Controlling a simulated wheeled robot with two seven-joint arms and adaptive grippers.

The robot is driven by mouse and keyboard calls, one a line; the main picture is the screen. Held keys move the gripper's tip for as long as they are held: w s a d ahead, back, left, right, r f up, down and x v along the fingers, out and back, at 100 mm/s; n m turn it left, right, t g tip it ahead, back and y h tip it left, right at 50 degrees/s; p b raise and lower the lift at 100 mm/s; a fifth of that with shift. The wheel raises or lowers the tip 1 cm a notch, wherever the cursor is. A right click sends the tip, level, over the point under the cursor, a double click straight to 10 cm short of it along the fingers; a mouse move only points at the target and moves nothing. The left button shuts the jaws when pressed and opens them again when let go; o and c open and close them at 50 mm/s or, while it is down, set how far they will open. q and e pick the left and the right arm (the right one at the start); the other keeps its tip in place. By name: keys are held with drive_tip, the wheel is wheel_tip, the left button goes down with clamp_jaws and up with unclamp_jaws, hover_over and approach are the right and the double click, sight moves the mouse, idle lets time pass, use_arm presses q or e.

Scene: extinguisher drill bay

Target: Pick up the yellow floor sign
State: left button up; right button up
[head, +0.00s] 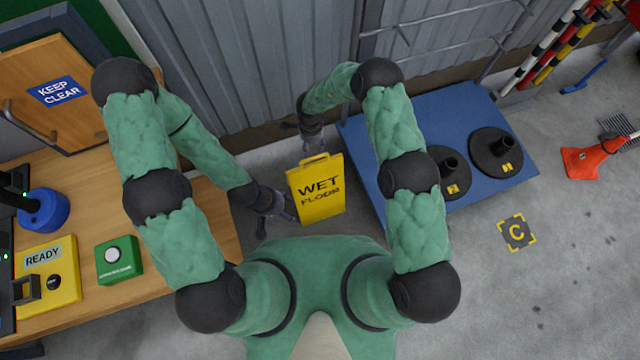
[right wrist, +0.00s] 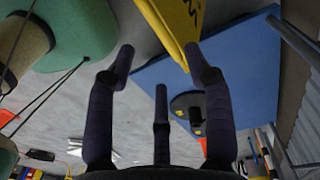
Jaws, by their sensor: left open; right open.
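The yellow floor sign (head: 318,190), marked "WET FLOOR", stands on the grey floor in the middle of the head view, its handle slot at the top. My left gripper (head: 278,210) is open just left of the sign, at about the height of its lower half in the picture. My right gripper (head: 312,143) is above the sign's top edge in the picture, open and empty. In the right wrist view the sign (right wrist: 174,22) shows at the top, close to the open fingers of my right gripper (right wrist: 160,65). I cannot tell whether either gripper touches it.
A blue mat or platform (head: 385,150) with black round bases (head: 495,152) lies right of the sign. A wooden bench (head: 200,225) with a green button box (head: 119,260) stands at the left. A corrugated wall (head: 240,60) is behind.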

sight(314, 158)
wheel_tip(314, 158, down, 4)
drive_tip(key=shift+s+r+b, duration=0.1)
drive_tip(key=shift+b, duration=0.45)
drive_tip(key=f+b, duration=0.1)
drive_tip(key=f, duration=0.2)
drive_tip(key=f+b, duration=0.1)
drive_tip(key=f, duration=0.1)
drive_tip(key=shift+s+d+b, duration=0.15)
drive_tip(key=shift+s+b, duration=0.15)
drive_tip(key=shift+r, duration=0.1)
clamp_jaws()
